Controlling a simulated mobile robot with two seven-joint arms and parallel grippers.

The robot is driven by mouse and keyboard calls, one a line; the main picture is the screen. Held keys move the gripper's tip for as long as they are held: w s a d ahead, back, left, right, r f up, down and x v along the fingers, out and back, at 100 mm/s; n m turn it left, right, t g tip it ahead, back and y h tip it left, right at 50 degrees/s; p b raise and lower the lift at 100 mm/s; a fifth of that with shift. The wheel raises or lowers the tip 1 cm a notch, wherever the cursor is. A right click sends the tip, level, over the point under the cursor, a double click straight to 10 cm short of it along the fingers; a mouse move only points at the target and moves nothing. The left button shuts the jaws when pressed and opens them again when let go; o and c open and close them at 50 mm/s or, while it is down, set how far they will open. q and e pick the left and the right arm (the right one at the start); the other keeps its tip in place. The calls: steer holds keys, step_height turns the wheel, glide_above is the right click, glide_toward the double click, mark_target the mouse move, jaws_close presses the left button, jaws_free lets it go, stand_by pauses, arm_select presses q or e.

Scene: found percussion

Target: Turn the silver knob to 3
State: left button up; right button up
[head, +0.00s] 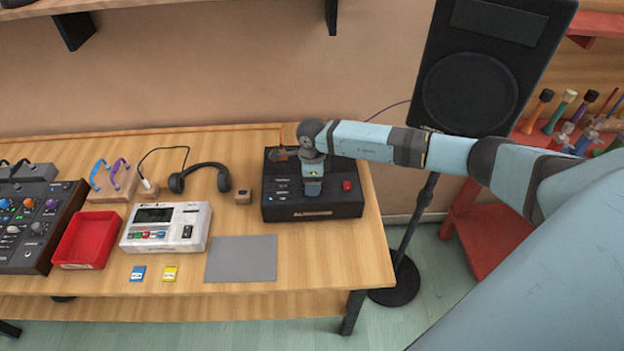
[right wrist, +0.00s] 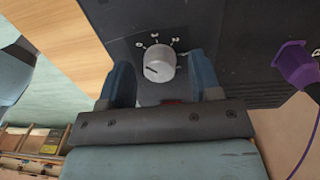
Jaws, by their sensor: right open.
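The silver knob (right wrist: 159,62) sits on the face of a black box (head: 285,210) at the right end of the table. White number marks surround part of the knob, too small to read surely. In the head view my right gripper (head: 312,182) covers the knob. My left gripper is not in view.
A red switch (head: 346,186) is on the box, right of my gripper. A purple plug (right wrist: 295,65) is at the box's edge. Headphones (head: 206,173), a small wooden block (head: 243,196) and a grey mat (head: 242,259) lie to the left. A speaker (head: 470,90) stands behind.

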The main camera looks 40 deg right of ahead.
steer(key=shift+f, duration=0.1)
steer(key=c, duration=0.9)
steer(key=shift+c, duration=0.2)
